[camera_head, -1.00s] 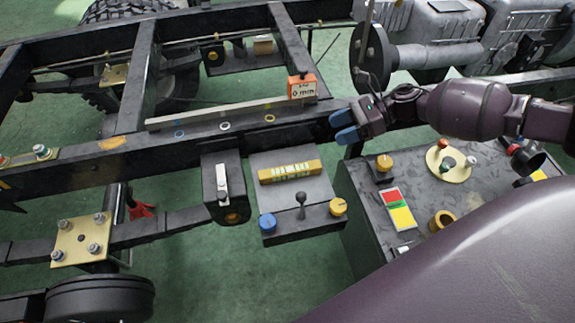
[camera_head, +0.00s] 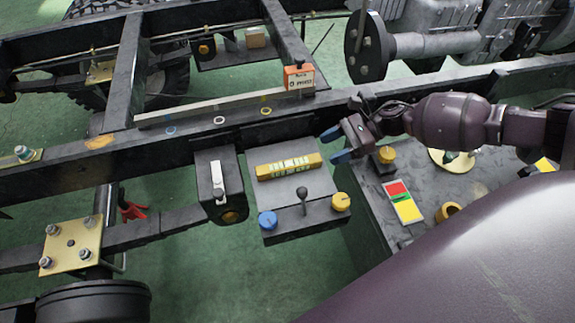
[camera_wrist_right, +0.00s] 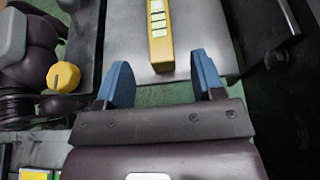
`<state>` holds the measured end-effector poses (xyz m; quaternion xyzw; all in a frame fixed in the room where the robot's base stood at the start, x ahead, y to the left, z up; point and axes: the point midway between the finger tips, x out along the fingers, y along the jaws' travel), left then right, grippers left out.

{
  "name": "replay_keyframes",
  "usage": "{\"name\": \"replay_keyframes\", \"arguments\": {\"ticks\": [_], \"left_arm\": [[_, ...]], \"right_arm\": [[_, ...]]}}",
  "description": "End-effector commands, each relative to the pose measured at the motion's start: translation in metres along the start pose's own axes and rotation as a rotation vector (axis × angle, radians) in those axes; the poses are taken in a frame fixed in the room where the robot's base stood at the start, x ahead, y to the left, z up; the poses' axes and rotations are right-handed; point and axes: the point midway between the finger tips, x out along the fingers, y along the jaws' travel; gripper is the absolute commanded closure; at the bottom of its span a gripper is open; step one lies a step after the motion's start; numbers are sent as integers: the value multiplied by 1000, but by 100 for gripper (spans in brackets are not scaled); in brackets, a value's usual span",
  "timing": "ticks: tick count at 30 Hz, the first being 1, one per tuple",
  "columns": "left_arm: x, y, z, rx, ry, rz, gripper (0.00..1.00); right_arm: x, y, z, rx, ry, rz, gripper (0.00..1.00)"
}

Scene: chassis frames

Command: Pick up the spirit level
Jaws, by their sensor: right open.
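The spirit level (camera_head: 290,166) is a yellow bar with pale vial windows. It lies on a grey plate (camera_head: 296,190) of a small panel hung beside the black chassis rail. In the right wrist view the spirit level (camera_wrist_right: 160,38) shows end-on, ahead of the fingers and roughly between their lines. My right gripper (camera_head: 334,146) has blue fingertips and is open and empty, just right of the level's right end. It also shows open in the right wrist view (camera_wrist_right: 163,80), apart from the level. My left gripper is not in view.
The panel carries a blue knob (camera_head: 268,220), a black lever (camera_head: 303,198) and a yellow knob (camera_head: 341,202). The chassis rail (camera_head: 180,142) runs behind. A dark cabinet top (camera_head: 375,205) with colored labels lies at right. An orange gauge (camera_head: 299,77) stands on the rail.

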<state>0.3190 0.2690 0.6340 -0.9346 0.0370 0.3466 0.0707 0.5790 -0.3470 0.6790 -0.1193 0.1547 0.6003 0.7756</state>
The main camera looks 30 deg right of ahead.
Motion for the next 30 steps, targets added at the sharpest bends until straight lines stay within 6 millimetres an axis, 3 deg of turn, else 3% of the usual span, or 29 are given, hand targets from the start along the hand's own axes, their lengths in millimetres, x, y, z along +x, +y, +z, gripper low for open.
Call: {"name": "replay_keyframes", "arguments": {"ticks": [13,24,30], "left_arm": [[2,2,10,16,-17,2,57],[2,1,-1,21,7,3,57],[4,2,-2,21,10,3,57]], "right_arm": [[54,0,0,1,0,2,38],[63,0,1,0,0,0,38],[63,0,1,0,0,0,67]]}}
